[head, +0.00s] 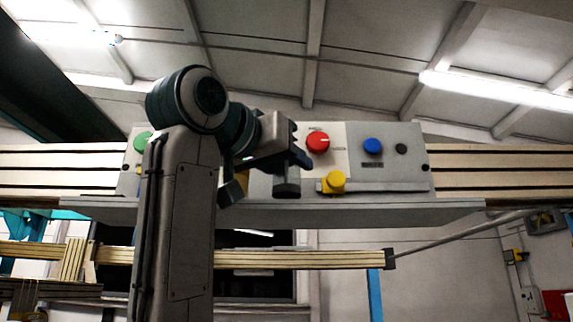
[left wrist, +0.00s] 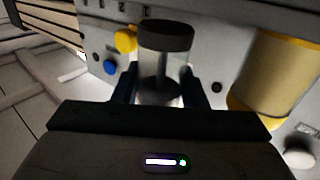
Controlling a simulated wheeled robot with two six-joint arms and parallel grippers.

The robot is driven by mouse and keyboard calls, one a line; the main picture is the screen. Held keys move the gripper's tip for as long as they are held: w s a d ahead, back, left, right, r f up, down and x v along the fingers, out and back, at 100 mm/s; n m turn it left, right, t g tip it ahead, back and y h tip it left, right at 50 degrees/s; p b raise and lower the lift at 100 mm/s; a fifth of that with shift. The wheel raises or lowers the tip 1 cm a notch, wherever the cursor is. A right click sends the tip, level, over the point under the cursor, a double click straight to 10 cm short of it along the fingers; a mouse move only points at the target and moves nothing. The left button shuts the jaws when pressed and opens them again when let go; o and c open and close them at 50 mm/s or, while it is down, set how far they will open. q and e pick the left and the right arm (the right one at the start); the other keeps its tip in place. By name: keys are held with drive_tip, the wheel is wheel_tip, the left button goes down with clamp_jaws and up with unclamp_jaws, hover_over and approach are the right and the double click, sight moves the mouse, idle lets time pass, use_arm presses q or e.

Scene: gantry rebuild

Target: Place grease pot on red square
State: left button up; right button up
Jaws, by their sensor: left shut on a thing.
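The grease pot appears to be the clear, grey-toned cylinder with a dark end (left wrist: 162,62) in the left wrist view. My left gripper (left wrist: 160,92) is shut on it, with a blue finger on each side. In the head view my left gripper (head: 291,158) is in front of the control panel, left of the red knob. The pot's dark end (head: 287,189) shows below the fingers, and most of its body is hidden. I see no red square in either view. My right gripper is not in view.
The panel (head: 415,170) carries a red knob (head: 318,142), a blue button (head: 373,146) and a yellow knob (head: 334,182). A grey ledge (head: 400,210) runs below, clear at right. A yellow-rimmed cylinder (left wrist: 278,75) stands beside the pot in the wrist view.

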use_arm(q)
drive_tip(key=shift+w+d+f+p, duration=0.1)
drive_tip(key=shift+w+f+p, duration=0.05)
drive_tip(key=shift+f, duration=0.3)
drive_tip(key=shift+w+d+f+p, duration=0.1)
drive_tip(key=shift+f+p, duration=0.05)
drive_tip(key=shift+f, duration=0.45)
drive_tip(key=shift+s, duration=0.15)
drive_tip(key=shift+s+a+f+b, duration=0.1)
drive_tip(key=shift+a+f+b, duration=0.1)
drive_tip(key=shift+b, duration=0.1)
drive_tip(key=o, duration=0.7)
drive_tip(key=shift+c, duration=0.2)
drive_tip(key=o, duration=0.4)
drive_tip(key=shift+d, duration=0.1)
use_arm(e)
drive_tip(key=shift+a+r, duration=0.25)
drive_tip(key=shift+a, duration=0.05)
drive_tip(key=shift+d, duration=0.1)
